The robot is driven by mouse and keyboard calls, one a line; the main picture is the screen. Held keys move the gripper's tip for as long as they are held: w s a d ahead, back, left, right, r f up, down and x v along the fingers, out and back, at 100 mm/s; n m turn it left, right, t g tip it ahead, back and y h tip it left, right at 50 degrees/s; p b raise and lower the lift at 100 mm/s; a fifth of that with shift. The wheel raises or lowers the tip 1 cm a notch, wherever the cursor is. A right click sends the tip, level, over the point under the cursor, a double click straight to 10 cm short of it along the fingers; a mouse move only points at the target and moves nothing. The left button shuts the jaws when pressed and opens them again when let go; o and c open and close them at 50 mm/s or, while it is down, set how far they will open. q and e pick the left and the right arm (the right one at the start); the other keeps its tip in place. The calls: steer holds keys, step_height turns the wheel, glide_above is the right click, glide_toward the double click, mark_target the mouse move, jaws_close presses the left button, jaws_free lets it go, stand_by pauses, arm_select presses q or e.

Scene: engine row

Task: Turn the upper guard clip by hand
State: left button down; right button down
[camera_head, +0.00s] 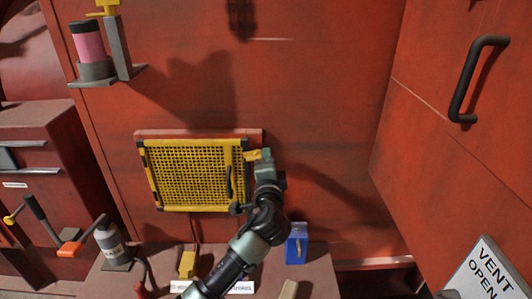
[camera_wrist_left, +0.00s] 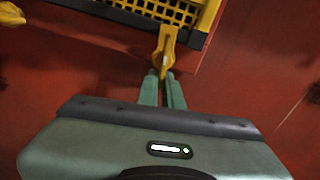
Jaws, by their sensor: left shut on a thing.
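The guard (camera_head: 190,175) is a yellow mesh panel with black edging and a dark handle, set on the red wall. The upper guard clip (camera_head: 252,155) is a small yellow piece at the guard's upper right corner. In the left wrist view the clip (camera_wrist_left: 166,45) stands out from the yellow frame edge. My left gripper (camera_head: 264,156) is at the clip's right side. In the left wrist view its two green fingers (camera_wrist_left: 163,78) are shut on the clip's near end. The fingers hide part of the clip. My right gripper is not in view.
Below the guard is a ledge with a blue box (camera_head: 297,244), a yellow block (camera_head: 187,264) and a grey bottle (camera_head: 110,240). A pink canister (camera_head: 89,42) sits at upper left. A side wall with a black handle (camera_head: 474,78) stands at right. The wall above the guard is mostly clear.

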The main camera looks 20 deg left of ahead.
arm_select(q)
steer(key=shift+d+f+m+p, duration=0.2)
steer(key=shift+f+m+p, duration=0.1)
steer(key=shift+f+m, duration=0.4)
steer(key=shift+s, duration=0.1)
steer(key=c, duration=1.6)
jaws_free()
steer(key=shift+r, duration=0.1)
steer(key=shift+s+r, duration=0.2)
steer(key=shift+r, duration=0.1)
steer(key=b+v, duration=0.3)
steer(key=v, duration=0.4)
steer(key=shift+s+d, duration=0.2)
steer(key=shift+s, duration=0.2)
